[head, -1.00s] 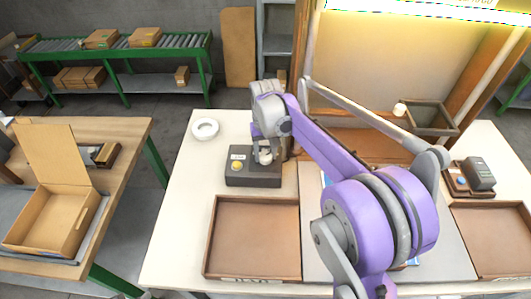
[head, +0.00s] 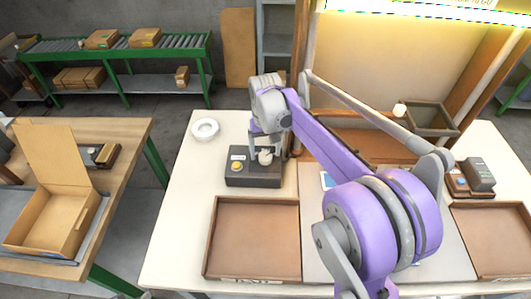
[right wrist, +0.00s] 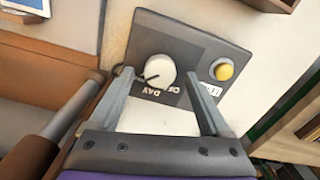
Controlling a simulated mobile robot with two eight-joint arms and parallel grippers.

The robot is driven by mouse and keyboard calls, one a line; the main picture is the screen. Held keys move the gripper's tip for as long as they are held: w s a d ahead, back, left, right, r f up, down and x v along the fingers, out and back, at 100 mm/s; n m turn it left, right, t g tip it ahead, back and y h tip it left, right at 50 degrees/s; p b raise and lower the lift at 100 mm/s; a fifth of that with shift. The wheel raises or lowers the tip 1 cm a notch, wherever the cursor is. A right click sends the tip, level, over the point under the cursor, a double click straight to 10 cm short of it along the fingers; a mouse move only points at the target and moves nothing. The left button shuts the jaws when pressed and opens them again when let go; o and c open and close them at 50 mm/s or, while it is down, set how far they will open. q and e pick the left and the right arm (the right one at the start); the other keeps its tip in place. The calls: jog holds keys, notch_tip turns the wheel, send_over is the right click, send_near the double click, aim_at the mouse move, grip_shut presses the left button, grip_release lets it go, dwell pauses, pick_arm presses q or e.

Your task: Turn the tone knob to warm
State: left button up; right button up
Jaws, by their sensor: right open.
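The dark control box (head: 240,179) stands on the white table. In the right wrist view its round white knob (right wrist: 159,70) has a dark pointer line towards the lower left of the picture. Upside-down lettering beside the knob (right wrist: 158,91) reads DAY and part of another word; no warm mark is legible. My right gripper (right wrist: 160,75) is open, with one finger on either side of the knob and gaps visible between. In the head view the knob (head: 265,157) shows below my right gripper (head: 267,148). My left gripper is not in view.
A yellow button (right wrist: 224,69) sits on the box beside the knob. A white ring (head: 205,129) lies behind the box. A brown tray (head: 253,277) is in front of it. A second small device (head: 476,177) stands at the right. A lit panel (head: 430,12) hangs above.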

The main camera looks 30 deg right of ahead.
aim_at(266, 156)
notch_tip(266, 156, up, 9)
jog(key=shift+r, duration=0.15)
dwell(0.5)
jog(key=s+a+f+n+t, duration=0.1)
jog(key=s+a+f, duration=0.2)
jog(key=s, duration=0.4)
jog(key=s+a+f+n+t, duration=0.1)
jog(key=s+a+f+t, duration=0.1)
jog(key=s+f, duration=0.3)
jog(key=s+a+f+n+t, duration=0.1)
jog(key=s+a+f, duration=0.3)
jog(key=s, duration=0.5)
jog(key=shift+a+n+t+p, duration=0.3)
jog(key=shift+a+t+p, duration=0.05)
jog(key=shift+a+t, duration=0.25)
jog(key=shift+s+f, duration=0.25)
jog(key=shift+f, duration=0.1)
